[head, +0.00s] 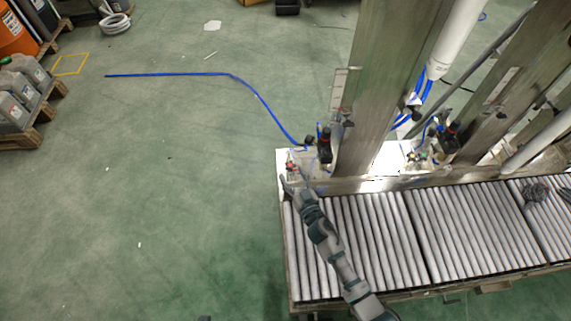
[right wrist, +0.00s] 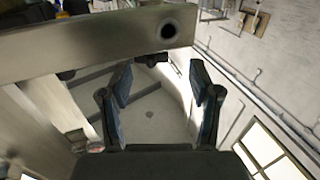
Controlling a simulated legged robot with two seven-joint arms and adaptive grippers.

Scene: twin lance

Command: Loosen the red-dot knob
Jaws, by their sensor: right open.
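A small red spot (head: 291,166) shows on the pale plate at the near left end of the conveyor, by the foot of the left steel column. It is too small to tell its shape. My right gripper (head: 288,184) is just in front of and below it in the head view, apart from it as far as I can tell. In the right wrist view my right gripper (right wrist: 160,76) is open and empty. A dark knob-like part (right wrist: 152,60) shows beyond the fingertips, under a metal beam; no red dot shows on it. My left gripper is not in view.
The roller conveyor (head: 375,235) lies under my right arm. A steel column (head: 385,70) rises behind it, with black fittings (head: 324,143) at its foot. A blue hose (head: 232,76) runs across the floor. The metal beam (right wrist: 90,48) crosses the wrist view. Floor at left is open.

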